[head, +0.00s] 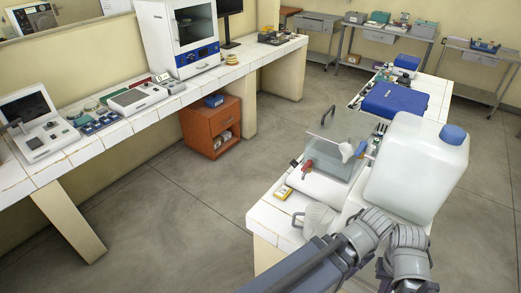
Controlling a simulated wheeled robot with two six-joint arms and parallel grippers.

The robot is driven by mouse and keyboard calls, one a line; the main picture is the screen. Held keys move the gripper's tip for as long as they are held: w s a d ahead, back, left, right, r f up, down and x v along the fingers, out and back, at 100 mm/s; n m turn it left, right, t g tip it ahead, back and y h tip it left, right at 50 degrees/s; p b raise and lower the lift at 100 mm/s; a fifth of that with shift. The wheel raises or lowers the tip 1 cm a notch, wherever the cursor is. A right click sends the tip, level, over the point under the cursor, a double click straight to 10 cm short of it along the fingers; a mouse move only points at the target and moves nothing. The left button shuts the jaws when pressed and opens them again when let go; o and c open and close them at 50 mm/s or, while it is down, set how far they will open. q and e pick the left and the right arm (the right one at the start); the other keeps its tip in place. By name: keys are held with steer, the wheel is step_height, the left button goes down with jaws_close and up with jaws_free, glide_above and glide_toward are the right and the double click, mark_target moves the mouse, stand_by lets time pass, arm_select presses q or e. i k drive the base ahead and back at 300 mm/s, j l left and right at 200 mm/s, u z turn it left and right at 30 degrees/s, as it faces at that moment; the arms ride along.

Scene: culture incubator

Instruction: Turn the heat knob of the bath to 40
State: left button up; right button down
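The bath appears to be the grey, glass-like tank (338,132) with a dark handle, on the near bench at the right. No heat knob or scale can be made out on it, so its setting cannot be read. Two grey arm ends of mine enter at the bottom, over the near end of this bench. The left one (368,230) lies in front of the large white jug. The right one (408,246) is beside it, below the jug. Both look apart from the tank. Their fingertips cannot be made out, and neither visibly holds anything.
The large white jug (415,165) with a blue cap stands right of the tank. A blue case (396,99) lies behind. The floor (190,220) at left is clear.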

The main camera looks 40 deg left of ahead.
mark_target(294, 163)
steer(key=j, duration=1.1)
steer(key=k+j, duration=0.1)
steer(key=j, duration=0.95)
steer(key=i+j, duration=0.75)
steer(key=j, duration=0.2)
steer(key=z, duration=0.05)
